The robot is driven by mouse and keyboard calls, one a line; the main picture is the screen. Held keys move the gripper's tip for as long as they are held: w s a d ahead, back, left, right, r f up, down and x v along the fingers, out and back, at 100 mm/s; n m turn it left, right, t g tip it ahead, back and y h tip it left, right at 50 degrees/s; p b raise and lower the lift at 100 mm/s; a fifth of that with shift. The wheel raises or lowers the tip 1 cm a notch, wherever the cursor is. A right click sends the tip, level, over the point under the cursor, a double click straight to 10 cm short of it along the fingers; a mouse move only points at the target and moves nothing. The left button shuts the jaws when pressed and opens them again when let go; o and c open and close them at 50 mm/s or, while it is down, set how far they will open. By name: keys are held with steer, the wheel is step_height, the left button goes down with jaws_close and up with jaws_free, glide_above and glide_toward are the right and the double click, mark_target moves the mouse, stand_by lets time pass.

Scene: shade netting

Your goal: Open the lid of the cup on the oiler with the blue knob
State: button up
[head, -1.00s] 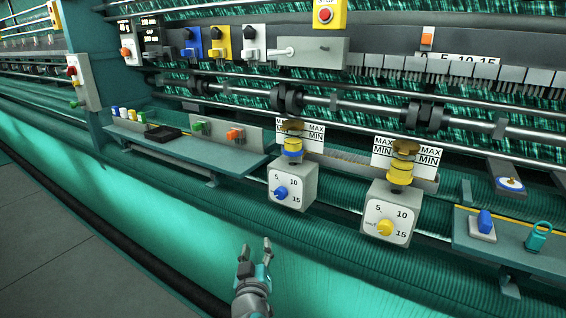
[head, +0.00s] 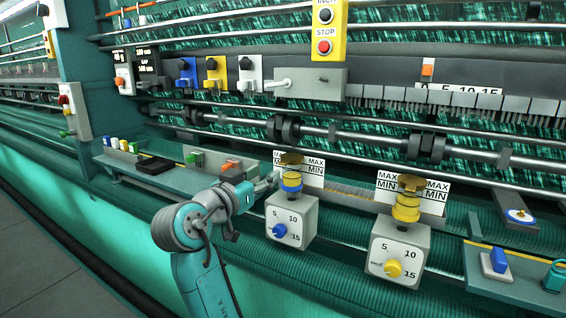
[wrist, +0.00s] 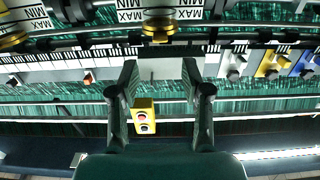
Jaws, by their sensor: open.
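The oiler with the blue knob (head: 290,221) is a grey box with a dial and a blue knob (head: 280,230). The cup's lid also shows at the top of the wrist view (wrist: 158,27), which is upside down. My gripper (head: 273,181) is just left of the cup in the head view. Its fingers (wrist: 160,70) are spread and empty in the wrist view. I cannot tell whether a fingertip touches the cup.
A similar oiler with a yellow knob (head: 401,252) stands to the right. White MIN/MAX cards (head: 313,170) stand behind the cups. A shelf (head: 180,180) with small coloured items is on the left. A roller shaft (head: 345,134) runs behind and above the cups.

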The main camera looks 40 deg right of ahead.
mark_target(283, 162)
steer(key=x, duration=1)
jaws_close()
